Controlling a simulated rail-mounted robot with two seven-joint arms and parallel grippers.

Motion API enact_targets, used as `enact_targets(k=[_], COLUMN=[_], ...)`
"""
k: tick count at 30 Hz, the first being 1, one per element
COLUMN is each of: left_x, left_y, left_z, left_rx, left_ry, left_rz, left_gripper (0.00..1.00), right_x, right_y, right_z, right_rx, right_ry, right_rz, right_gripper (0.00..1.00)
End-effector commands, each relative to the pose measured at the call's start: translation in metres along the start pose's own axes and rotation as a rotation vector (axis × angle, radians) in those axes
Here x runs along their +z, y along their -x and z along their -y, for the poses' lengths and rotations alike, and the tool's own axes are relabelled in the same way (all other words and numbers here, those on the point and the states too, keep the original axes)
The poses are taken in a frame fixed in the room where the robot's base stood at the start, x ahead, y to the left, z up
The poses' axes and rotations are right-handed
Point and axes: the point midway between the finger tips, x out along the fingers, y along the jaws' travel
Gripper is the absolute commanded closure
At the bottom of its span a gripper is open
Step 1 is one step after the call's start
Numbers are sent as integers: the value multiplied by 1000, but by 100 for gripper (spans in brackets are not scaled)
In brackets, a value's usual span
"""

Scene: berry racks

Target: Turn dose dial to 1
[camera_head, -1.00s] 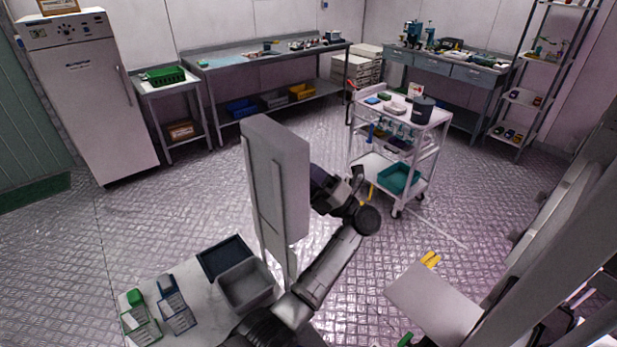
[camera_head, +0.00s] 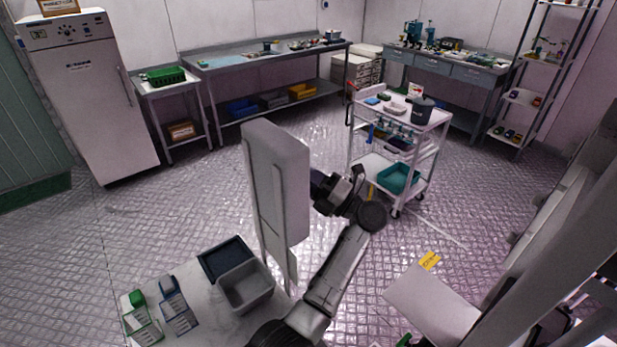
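No dose dial can be made out. A tall grey box on a post (camera_head: 277,190) stands in the middle, and any face turned away from me is hidden. One of my arms rises from the bottom middle and bends back at a dark joint, its far end against the right edge of the box. The box hides whatever lies beyond, so I see no fingers there. The other gripper is not seen either. A white cabinet (camera_head: 95,110) at the far left has small round controls (camera_head: 68,36) on its top panel, too small to read.
A white cart (camera_head: 397,168) stands right of the box. A pale slab (camera_head: 432,305) is at lower right. Floor is clear at left.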

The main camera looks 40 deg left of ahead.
Motion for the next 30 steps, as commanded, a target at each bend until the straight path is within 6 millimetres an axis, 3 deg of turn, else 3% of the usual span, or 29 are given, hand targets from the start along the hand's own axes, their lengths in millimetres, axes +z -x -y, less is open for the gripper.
enact_targets(k=[15,30], left_x=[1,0], left_y=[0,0], left_z=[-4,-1], left_rx=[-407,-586], left_ry=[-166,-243], left_rz=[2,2], left_gripper=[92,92], right_x=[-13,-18], right_y=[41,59], right_z=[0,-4], right_rx=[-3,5], right_ry=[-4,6], right_rz=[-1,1], right_gripper=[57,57])
